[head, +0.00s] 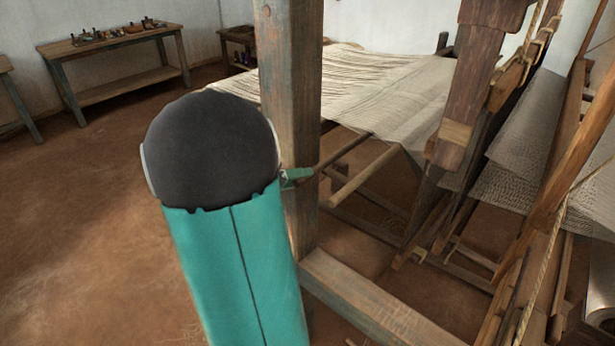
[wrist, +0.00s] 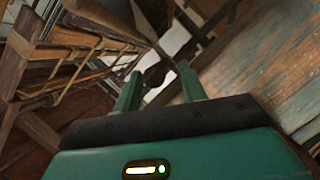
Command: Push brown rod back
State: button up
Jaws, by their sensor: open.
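In the head view, a dark brown rod (head: 343,152) runs from beside the wooden post towards the cloth on the loom.
A thick wooden post (head: 289,90) stands right beside my arm. A paler rod (head: 364,174) lies parallel to the brown one. A low beam (head: 375,305) crosses the front, and loom frames (head: 470,90) crowd the right. The earth floor on the left is clear up to a workbench (head: 110,43).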

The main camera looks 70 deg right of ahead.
jog(key=v, duration=1)
jog(key=shift+w, duration=0.1)
jog(key=w+a+r+n+t+y, duration=0.1)
jog(key=a+n+t+y, duration=0.4)
jog(key=a, duration=1.4)
jog(key=w+a+r+n+t+y, duration=0.1)
jog(key=w+a+n+t+y, duration=0.3)
jog(key=a+n+t, duration=0.5)
jog(key=a+t+y, duration=0.2)
jog(key=a, duration=0.9)
jog(key=shift+w+r+n+y, duration=0.2)
jog(key=shift+r+n+y, duration=0.1)
jog(key=shift+n, duration=0.1)
jog(key=shift+d, duration=0.1)
jog(key=shift+c, duration=0.2)
jog(key=shift+c, duration=0.3)
jog(key=shift+d, duration=0.15)
